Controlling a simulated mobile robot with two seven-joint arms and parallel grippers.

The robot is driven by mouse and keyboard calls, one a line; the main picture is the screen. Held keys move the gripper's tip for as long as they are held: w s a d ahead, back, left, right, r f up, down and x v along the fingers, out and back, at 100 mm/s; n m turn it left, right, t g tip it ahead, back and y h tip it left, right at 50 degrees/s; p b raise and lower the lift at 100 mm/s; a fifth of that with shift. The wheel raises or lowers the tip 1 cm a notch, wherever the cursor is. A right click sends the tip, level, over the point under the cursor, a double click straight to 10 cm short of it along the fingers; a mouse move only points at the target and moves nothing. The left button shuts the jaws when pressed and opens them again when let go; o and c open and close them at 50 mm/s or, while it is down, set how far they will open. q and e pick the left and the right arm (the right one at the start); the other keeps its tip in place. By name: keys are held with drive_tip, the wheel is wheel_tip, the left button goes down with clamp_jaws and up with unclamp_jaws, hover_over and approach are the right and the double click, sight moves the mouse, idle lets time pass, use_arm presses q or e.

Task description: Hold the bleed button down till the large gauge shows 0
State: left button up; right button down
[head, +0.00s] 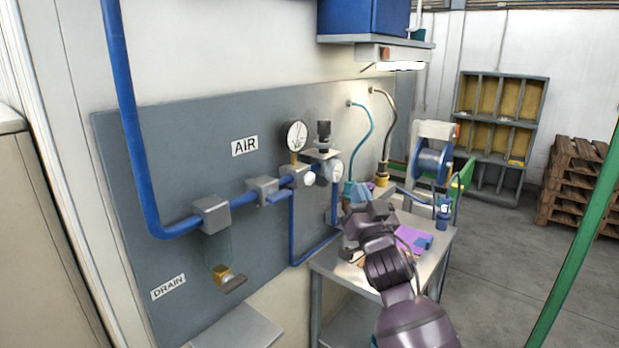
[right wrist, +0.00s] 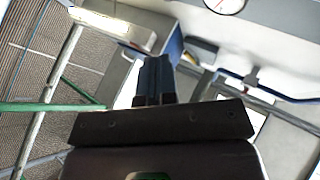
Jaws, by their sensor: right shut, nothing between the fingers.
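The large gauge (head: 296,136) is a round white dial above the blue air pipe; its needle is too small to read exactly. A smaller gauge (head: 337,171) sits to its right, below a black-topped regulator (head: 323,135). A small pale round knob (head: 309,180) shows on the fitting under the large gauge; I cannot tell whether it is the bleed button. My right gripper (head: 354,218) is in front of the bench, below and right of the gauges, apart from them. In the right wrist view its fingers (right wrist: 153,80) are together and empty. My left gripper is out of view.
A grey backboard (head: 190,150) carries the blue pipe (head: 134,150) and a drain valve (head: 222,272) at lower left. A metal bench (head: 335,266) with tools and a purple mat (head: 410,238) stands below my right gripper. A green post (head: 575,260) rises at right.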

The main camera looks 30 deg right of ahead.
sight(308, 179)
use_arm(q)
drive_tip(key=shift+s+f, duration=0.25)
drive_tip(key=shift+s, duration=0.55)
use_arm(e)
drive_tip(key=shift+s+r+m, duration=0.15)
drive_tip(key=shift+s+m, duration=0.1)
drive_tip(key=shift+m, duration=0.15)
use_arm(q)
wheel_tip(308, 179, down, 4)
drive_tip(key=b, duration=0.3)
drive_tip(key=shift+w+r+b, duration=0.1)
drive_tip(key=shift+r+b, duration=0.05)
drive_tip(key=shift+b, duration=0.15)
use_arm(e)
drive_tip(key=w+a, duration=0.3)
drive_tip(key=w, duration=0.5)
drive_tip(key=shift+a, duration=0.25)
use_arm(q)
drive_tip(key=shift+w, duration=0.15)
